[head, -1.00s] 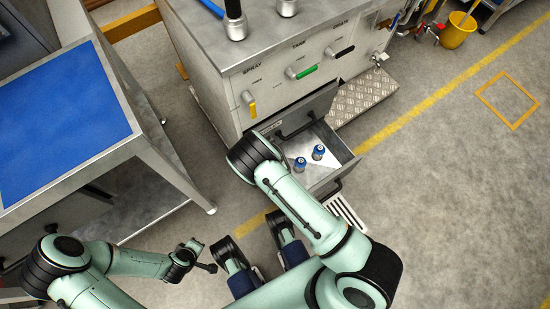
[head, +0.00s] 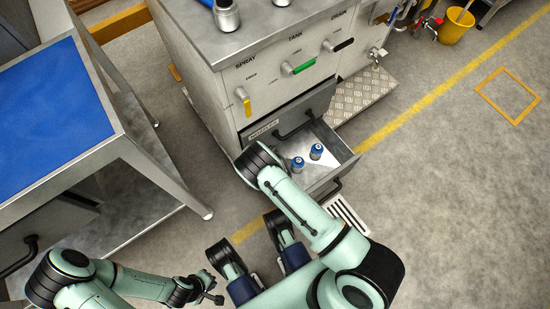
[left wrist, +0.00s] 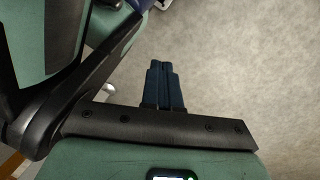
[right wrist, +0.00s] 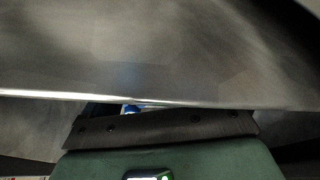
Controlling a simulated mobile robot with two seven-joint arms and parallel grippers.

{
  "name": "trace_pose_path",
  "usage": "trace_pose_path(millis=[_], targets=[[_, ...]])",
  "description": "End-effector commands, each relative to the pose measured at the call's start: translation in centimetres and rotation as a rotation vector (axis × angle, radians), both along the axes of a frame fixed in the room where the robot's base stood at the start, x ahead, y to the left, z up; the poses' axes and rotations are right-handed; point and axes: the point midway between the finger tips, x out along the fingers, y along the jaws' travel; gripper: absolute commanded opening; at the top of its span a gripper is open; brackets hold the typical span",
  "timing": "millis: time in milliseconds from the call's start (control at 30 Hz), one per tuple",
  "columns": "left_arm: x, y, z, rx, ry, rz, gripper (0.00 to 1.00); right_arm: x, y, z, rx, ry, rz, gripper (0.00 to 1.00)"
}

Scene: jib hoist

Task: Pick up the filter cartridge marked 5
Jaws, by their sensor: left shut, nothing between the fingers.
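Two small blue bottle-like items with pale tops, possibly filter cartridges, stand in an open drawer: the left one (head: 297,163) and the right one (head: 316,151). No mark 5 is readable on either. The drawer (head: 345,163) sticks out of the grey cabinet. My left gripper (head: 214,298) is low at the left, well away from the drawer; its dark fingers are shut and empty in the left wrist view (left wrist: 161,85). My right arm reaches over the drawer's near left side. Its fingertips are hidden. The right wrist view shows mostly grey metal and a sliver of blue and white.
The cabinet (head: 225,85) carries a yellow, a green and a black handle. A workbench with a blue top (head: 60,110) stands at the left. A tread plate (head: 362,92) and a floor grate (head: 348,214) lie near the drawer.

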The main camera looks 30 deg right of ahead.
Motion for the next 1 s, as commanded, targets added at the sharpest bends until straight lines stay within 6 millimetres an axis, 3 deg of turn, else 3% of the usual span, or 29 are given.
trace_pose_path(millis=[33,133,433,633,1000], targets=[[-0.7,0.1,-0.6,-0.001,0.025,0.004,0.00,-0.5,-0.1,-1.8,0.010,0.007,-0.003,0.89],[-1.7,0.2,-0.9,-0.003,0.056,0.007,0.00,-0.6,-0.3,-3.0,0.015,0.007,-0.005,0.89],[-2.1,0.3,-0.9,-0.005,0.070,0.008,0.00,-0.4,-0.5,-3.2,0.010,0.008,-0.003,0.89],[-2.1,0.2,-0.9,-0.005,0.068,0.007,0.00,-0.3,-0.5,-3.1,0.009,0.007,-0.002,0.25],[-1.9,0.2,-0.8,-0.005,0.061,0.006,0.00,-0.2,-0.5,-2.7,0.009,0.005,-0.002,0.25]])
